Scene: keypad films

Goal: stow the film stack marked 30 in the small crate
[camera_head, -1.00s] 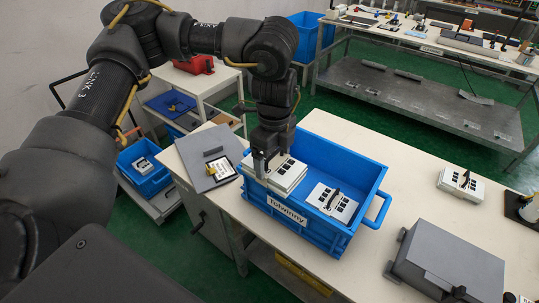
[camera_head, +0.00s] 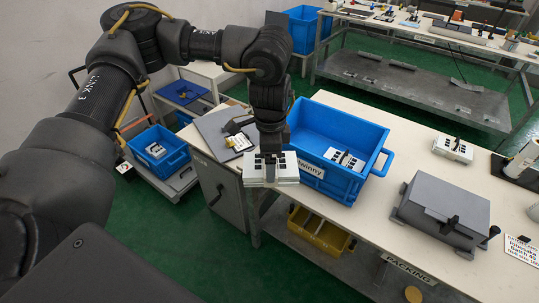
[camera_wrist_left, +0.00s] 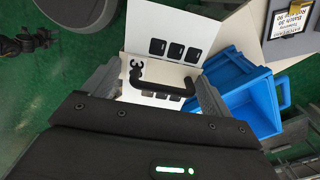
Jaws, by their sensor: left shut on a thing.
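My left gripper (camera_head: 268,153) is shut on a white film stack (camera_head: 270,179) with dark squares on top. It holds the stack in front of the table edge, left of the large blue crate. In the left wrist view the fingers (camera_wrist_left: 160,87) are at the stack's dark handle, and the stack's white top (camera_wrist_left: 165,28) shows dark squares. A small blue crate (camera_head: 178,160) stands on a low cart at the left, with a white stack inside. The large blue crate (camera_head: 345,115) holds another film stack (camera_head: 344,160).
A card (camera_head: 239,143) lies on a grey folder; the wrist view shows "30" on this card (camera_wrist_left: 290,18). A grey box (camera_head: 445,208) and another film stack (camera_head: 453,149) are on the table (camera_head: 385,215). A yellow bin (camera_head: 320,232) is below.

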